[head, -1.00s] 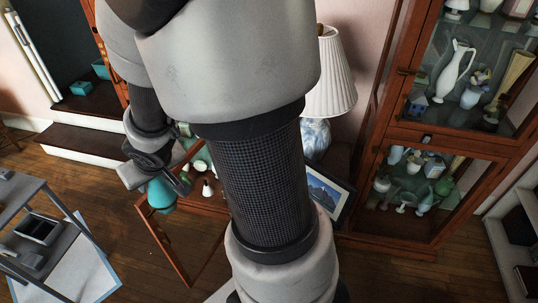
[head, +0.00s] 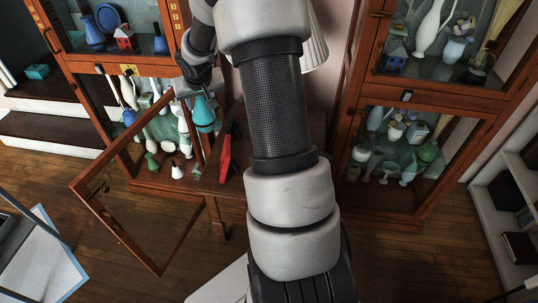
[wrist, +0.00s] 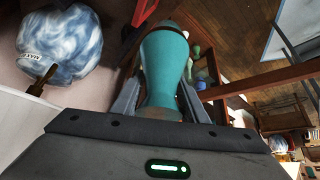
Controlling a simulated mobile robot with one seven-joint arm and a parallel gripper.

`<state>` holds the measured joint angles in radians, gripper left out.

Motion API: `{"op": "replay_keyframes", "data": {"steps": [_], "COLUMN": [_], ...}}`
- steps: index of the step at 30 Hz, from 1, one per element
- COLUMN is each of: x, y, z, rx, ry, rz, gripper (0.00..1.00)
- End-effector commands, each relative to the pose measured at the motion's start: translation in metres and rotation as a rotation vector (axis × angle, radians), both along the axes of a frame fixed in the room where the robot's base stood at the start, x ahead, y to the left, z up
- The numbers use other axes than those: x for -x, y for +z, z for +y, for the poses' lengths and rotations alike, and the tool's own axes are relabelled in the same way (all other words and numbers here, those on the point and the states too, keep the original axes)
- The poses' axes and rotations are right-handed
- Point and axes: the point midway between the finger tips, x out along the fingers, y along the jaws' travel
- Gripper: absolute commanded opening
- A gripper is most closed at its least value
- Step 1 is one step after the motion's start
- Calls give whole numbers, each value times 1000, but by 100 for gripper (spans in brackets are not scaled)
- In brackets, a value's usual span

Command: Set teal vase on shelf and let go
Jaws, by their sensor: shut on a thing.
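The teal vase (head: 204,113) hangs from my gripper (head: 194,88) in the head view, in front of the left wooden cabinet (head: 72,75). In the wrist view the vase (wrist: 165,65) sits between the two fingers of my gripper (wrist: 160,95), which is shut on it. The cabinet's lower compartment is open, and its shelf (head: 160,168) carries several vases and figurines. The vase appears near the right side of this opening; its exact depth from the shelf cannot be told.
The open glass door (head: 140,222) swings out at the left front. A red object (head: 225,158) stands just right of the vase. A white lampshade (head: 318,48) is behind my arm, and its blue-white base (wrist: 62,45) shows in the wrist view. A right cabinet (head: 385,95) holds more ornaments.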

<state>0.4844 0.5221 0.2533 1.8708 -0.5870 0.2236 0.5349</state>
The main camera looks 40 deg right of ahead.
Motion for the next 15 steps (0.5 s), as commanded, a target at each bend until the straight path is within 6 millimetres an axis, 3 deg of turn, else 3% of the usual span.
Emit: {"op": "replay_keyframes", "data": {"steps": [1, 6, 10, 15], "x": [-11, -32, -36, -37], "y": [-35, -80, -100, -113], "z": [-29, -107, -147, -169], "rx": [-1, 0, 2, 1], "ry": [-46, -167, -230, -268], "rz": [0, 0, -1, 0], "gripper": [8, 8, 8, 8]}}
